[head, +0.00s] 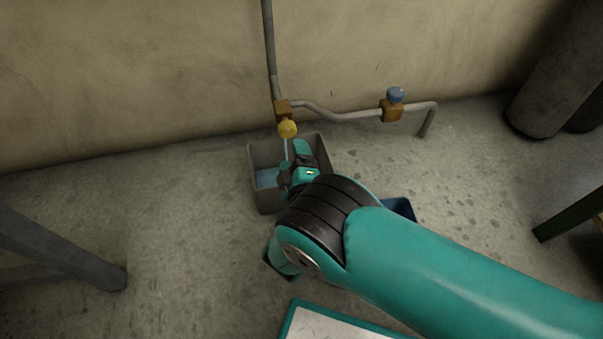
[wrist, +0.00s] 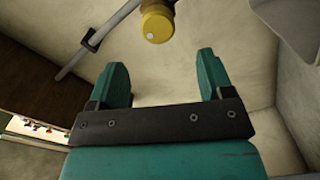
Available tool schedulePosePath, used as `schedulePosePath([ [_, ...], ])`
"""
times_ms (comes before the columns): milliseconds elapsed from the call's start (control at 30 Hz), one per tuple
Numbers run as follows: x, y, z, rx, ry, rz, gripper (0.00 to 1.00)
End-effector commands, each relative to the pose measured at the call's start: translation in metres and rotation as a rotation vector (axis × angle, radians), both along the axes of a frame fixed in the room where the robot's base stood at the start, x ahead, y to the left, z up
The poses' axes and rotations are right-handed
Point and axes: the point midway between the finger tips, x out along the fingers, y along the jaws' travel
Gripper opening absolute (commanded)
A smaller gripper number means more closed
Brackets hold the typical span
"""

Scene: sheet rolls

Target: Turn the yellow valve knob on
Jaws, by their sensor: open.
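The yellow valve knob (head: 288,129) sits on a brass-brown valve body (head: 282,108) on a grey pipe by the wall. It also shows in the wrist view (wrist: 157,25), at the top centre, beyond my fingertips. A small white dot marks its face. My gripper (head: 292,160) is just below and in front of the knob in the head view, apart from it. In the wrist view my gripper (wrist: 162,62) has its two teal fingers wide apart with nothing between them. A thin pale streak runs below the knob; I cannot tell if it is water.
A grey bin (head: 264,199) with blue inside stands under the valve, partly behind my gripper. A second valve with a blue knob (head: 395,95) is to the right on the pipe (head: 340,116). A large grey cylinder (head: 556,75) stands far right.

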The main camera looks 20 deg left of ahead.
Motion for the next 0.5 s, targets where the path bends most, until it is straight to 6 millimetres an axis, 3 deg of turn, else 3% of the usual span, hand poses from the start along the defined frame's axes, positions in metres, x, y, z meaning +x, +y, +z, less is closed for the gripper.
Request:
schedulePosePath([
  [33,-0.001,-0.001,0.01,0.003,0.001,-0.003,0.74],
  [500,-0.034,-0.022,0.009,0.003,0.0,-0.002,0.74],
])
